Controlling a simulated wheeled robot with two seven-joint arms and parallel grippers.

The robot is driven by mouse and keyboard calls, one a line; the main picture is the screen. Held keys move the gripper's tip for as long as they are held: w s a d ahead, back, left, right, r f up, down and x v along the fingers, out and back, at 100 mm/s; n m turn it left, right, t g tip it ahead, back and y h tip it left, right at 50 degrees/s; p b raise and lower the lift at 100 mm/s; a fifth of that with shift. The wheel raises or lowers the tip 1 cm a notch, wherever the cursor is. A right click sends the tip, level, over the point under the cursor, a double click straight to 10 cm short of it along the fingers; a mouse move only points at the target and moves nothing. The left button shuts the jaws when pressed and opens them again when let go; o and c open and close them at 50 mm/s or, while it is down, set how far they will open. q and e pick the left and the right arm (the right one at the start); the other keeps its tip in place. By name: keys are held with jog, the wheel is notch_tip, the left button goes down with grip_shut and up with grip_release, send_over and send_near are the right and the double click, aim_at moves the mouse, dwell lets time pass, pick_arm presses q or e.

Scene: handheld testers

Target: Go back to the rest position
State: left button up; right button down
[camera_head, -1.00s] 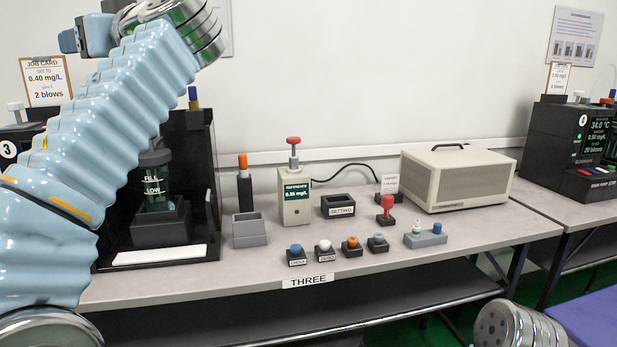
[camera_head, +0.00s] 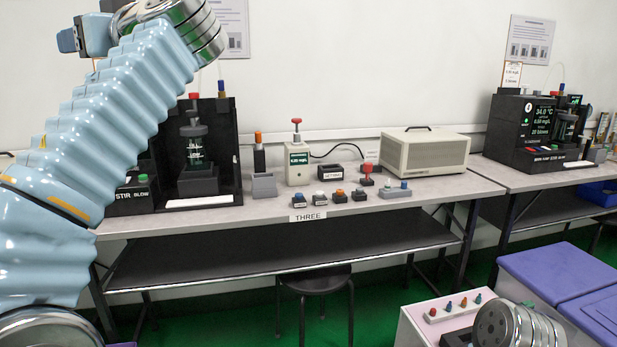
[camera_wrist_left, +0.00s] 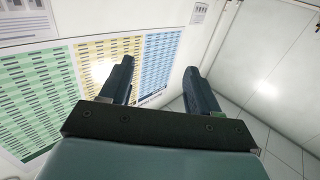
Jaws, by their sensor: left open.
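My left arm, in a pale blue ribbed sleeve, rises along the left side of the head view. Its gripper is at the top left of that view, only partly seen. In the left wrist view my left gripper (camera_wrist_left: 158,88) is open, its two dark fingers apart with nothing between them. It points toward a white wall with a green, yellow and blue chart (camera_wrist_left: 110,80). A metal joint of my own arm (camera_head: 505,322) shows at the bottom right of the head view. My right gripper is not in view.
The grey workbench (camera_head: 250,222) holds a black tester (camera_head: 226,150), a beige box (camera_head: 424,153) and several small parts. A black stool (camera_head: 316,283) stands beneath. A second bench (camera_head: 540,180) is at right. A pink unit (camera_head: 415,322) and purple-topped boxes (camera_head: 548,255) are nearer, lower right.

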pick_arm(q)
jog(key=w+d+f+m+t+h, duration=0.1)
jog(key=w+d+f+m+h, duration=0.3)
jog(key=w+f, duration=0.6)
jog(key=w+d+f+m+t+h, duration=0.2)
jog(key=w+d+f+m, duration=0.4)
jog(key=f, duration=0.6)
jog(key=w+d+f+m+g+h, duration=0.2)
jog(key=d+f+m+h, duration=0.15)
jog(key=f, duration=1.25)
jog(key=w+d+f+m+g+h, duration=0.15)
jog(key=f+h, duration=0.25)
jog(key=f, duration=1.1)
jog(key=s+d+f+g+h, duration=0.2)
jog(key=s+f+g, duration=0.1)
jog(key=s+f, duration=0.8)
jog(key=s+d+f+g+h, duration=0.3)
jog(key=s+f, duration=0.3)
jog(key=f, duration=1)
jog(key=s+f+n+g, duration=0.1)
jog(key=s+f, duration=0.3)
jog(key=s, duration=0.7)
jog(key=s+f+n+g+h, duration=0.1)
jog(key=s+f+n, duration=0.2)
jog(key=s, duration=0.8)
jog(key=shift+f+n, duration=0.4)
jog(key=shift+f, duration=0.2)
jog(key=shift+a, duration=0.2)
